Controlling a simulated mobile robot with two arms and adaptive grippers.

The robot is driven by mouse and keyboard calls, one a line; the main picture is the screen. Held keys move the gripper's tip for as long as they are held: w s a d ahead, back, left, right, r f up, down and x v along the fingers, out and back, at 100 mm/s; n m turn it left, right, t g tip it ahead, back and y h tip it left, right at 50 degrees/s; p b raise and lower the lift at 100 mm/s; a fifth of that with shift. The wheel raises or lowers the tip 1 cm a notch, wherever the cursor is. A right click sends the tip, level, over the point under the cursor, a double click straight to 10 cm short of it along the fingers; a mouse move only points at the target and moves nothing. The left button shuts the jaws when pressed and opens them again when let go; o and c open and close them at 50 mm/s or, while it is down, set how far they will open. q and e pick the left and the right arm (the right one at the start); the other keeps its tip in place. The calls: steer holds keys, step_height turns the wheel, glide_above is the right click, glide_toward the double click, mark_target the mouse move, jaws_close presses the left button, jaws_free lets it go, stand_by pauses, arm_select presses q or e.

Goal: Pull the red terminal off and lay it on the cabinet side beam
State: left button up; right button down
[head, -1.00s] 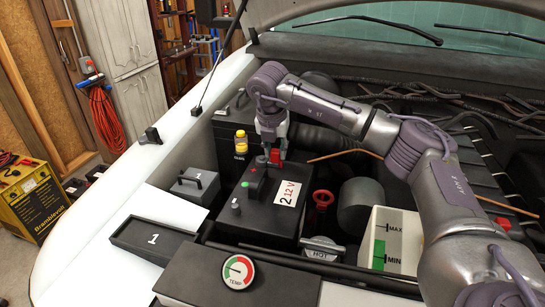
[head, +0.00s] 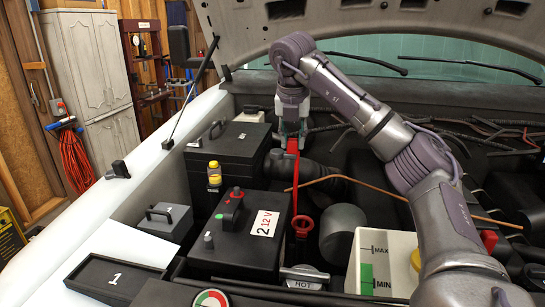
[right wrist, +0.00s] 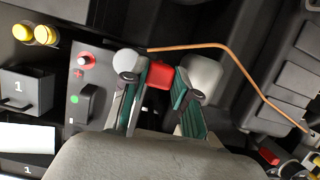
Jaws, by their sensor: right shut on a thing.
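My right gripper (head: 291,137) is shut on the red terminal (head: 293,146), above and to the right of the battery marked "2 12 V" (head: 235,240). A red strip hangs below the fingers. The right wrist view shows the red terminal (right wrist: 160,76) between the fingertips. The terminal is apart from the battery's red-topped post (head: 237,191), which stands bare beside a black handle. My left gripper is not in view. A grey cabinet (head: 95,80) stands at the back left, beyond the white fender; which beam is the cabinet side beam I cannot tell.
A copper-coloured rod (head: 350,179) crosses behind the battery. A red ring handle (head: 302,224), a hose and a white MAX/MIN tank (head: 378,250) stand to its right. A black box (head: 228,150) with yellow caps in front lies behind. The raised hood hangs above.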

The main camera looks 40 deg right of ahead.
steer(key=shift+s+d+r, duration=0.3)
steer(key=shift+d+r, duration=0.15)
steer(key=shift+d, duration=0.05)
steer(key=shift+r+p, duration=0.45)
steer(key=shift+p, duration=0.2)
